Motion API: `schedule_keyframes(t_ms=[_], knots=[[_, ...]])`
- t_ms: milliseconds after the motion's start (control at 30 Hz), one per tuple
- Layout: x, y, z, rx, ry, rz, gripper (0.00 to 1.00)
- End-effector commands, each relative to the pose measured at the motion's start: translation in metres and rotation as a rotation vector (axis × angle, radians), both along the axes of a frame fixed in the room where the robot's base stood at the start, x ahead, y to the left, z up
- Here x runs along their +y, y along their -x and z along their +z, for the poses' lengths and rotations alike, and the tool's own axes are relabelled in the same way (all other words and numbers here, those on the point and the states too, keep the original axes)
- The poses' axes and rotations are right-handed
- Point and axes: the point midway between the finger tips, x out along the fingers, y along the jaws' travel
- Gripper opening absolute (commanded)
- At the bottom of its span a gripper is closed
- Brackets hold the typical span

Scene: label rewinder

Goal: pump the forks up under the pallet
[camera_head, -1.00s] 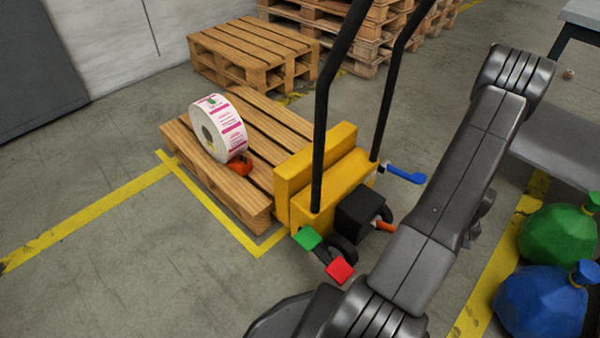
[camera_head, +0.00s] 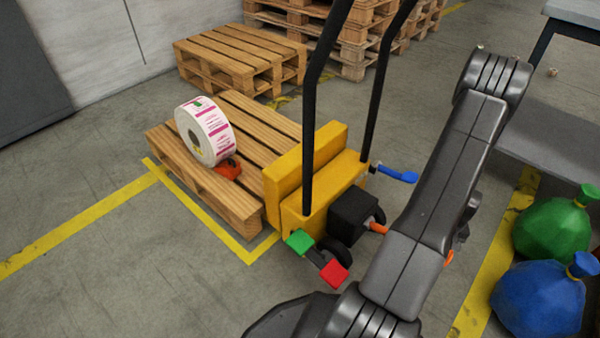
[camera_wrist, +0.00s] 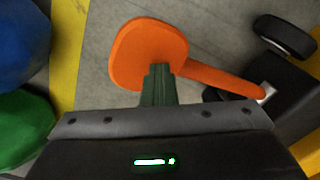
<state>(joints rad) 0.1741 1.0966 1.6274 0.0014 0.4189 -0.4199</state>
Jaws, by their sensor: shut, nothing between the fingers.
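The yellow pallet truck (camera_head: 318,178) stands against the near end of a wooden pallet (camera_head: 208,190); its forks are hidden. The pallet carries a white label roll (camera_head: 203,131) and a small orange-red object (camera_head: 229,169). An orange pump lever (camera_head: 378,228) sticks out of the truck's black box and passes behind my arm. In the wrist view the orange lever (camera_wrist: 218,79) ends in a round pad (camera_wrist: 148,48). My gripper (camera_wrist: 158,72) is shut and empty, its tips overlapping the pad's near edge; contact is unclear. My arm hides the gripper in the head view.
A blue lever (camera_head: 396,174), a green pedal (camera_head: 299,242) and a red pedal (camera_head: 334,274) are on the truck. Green (camera_head: 556,225) and blue (camera_head: 541,300) sacks stand at right, near a grey bench (camera_head: 575,13). Stacked pallets (camera_head: 340,35) stand behind. Floor at left is clear.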

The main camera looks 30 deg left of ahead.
Motion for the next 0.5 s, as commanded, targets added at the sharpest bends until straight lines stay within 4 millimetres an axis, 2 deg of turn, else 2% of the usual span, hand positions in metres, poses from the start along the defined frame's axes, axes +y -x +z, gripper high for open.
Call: schedule_keyframes(t_ms=[33, 133, 500], knots=[[0.000, 0.000, 0.020, -0.001, 0.001, 0.000, 0.00], [0.001, 0.000, 0.037, -0.001, 0.001, -0.001, 0.00], [0.001, 0.000, 0.040, -0.001, 0.001, -0.001, 0.00]])
